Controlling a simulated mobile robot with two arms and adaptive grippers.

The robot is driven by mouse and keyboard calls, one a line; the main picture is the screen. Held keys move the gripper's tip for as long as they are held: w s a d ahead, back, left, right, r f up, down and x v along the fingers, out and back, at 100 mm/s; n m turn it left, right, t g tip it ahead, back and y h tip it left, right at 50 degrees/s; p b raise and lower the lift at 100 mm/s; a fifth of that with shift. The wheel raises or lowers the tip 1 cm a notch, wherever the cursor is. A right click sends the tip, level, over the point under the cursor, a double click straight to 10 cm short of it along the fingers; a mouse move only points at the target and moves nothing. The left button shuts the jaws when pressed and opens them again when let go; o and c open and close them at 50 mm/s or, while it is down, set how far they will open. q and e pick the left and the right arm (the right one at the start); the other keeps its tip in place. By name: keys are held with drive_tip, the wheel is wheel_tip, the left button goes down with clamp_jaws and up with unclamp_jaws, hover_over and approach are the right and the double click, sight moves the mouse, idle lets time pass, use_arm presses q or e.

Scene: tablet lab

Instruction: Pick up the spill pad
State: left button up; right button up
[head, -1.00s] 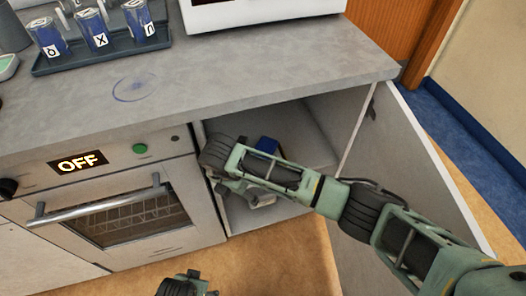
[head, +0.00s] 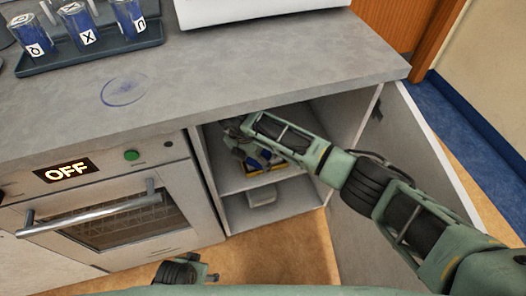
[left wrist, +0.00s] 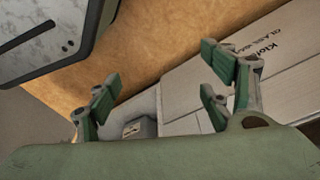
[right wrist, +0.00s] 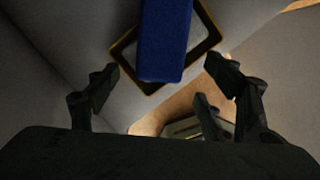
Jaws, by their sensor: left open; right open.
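A blue block-shaped pad (right wrist: 166,40), which looks like the spill pad, lies across a yellow-rimmed tray (right wrist: 207,50) on the upper shelf of the open cabinet. The tray's yellow edge also shows in the head view (head: 262,164), largely behind my right arm. My right gripper (right wrist: 164,82) is inside the cabinet, open and empty. Its fingers are spread to either side of the pad's near end, apart from it. My left gripper (left wrist: 164,84) is open and empty, low in front of the oven; it also shows at the bottom of the head view (head: 188,272).
The cabinet's side walls and open door (head: 440,150) bound my right arm. The countertop (head: 230,75) overhangs above, with a blue ring mark (head: 123,90). A pale object (head: 262,196) sits on the lower shelf. The oven (head: 110,215) reads OFF. A carton (left wrist: 270,65) is near my left gripper.

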sight(267, 154)
drive_tip(key=shift+w+d, duration=0.3)
drive_tip(key=shift+w, duration=0.25)
drive_tip(key=w, duration=0.1)
drive_tip(key=w+d, duration=0.1)
drive_tip(key=w, duration=0.1)
drive_tip(key=shift+d+b, duration=0.2)
drive_tip(key=shift+b, duration=0.2)
drive_tip(key=shift+b+x, duration=0.3)
drive_tip(key=shift+x, duration=0.85)
drive_tip(key=shift+f, duration=0.3)
use_arm(q)
drive_tip(key=r, duration=0.1)
drive_tip(key=w+r, duration=0.1)
drive_tip(key=r, duration=0.2)
drive_tip(key=shift+w+r, duration=0.35)
use_arm(e)
drive_tip(key=shift+c, duration=0.5)
drive_tip(key=c, duration=1)
use_arm(q)
drive_tip(key=shift+d, duration=0.1)
use_arm(e)
drive_tip(key=shift+o, duration=0.2)
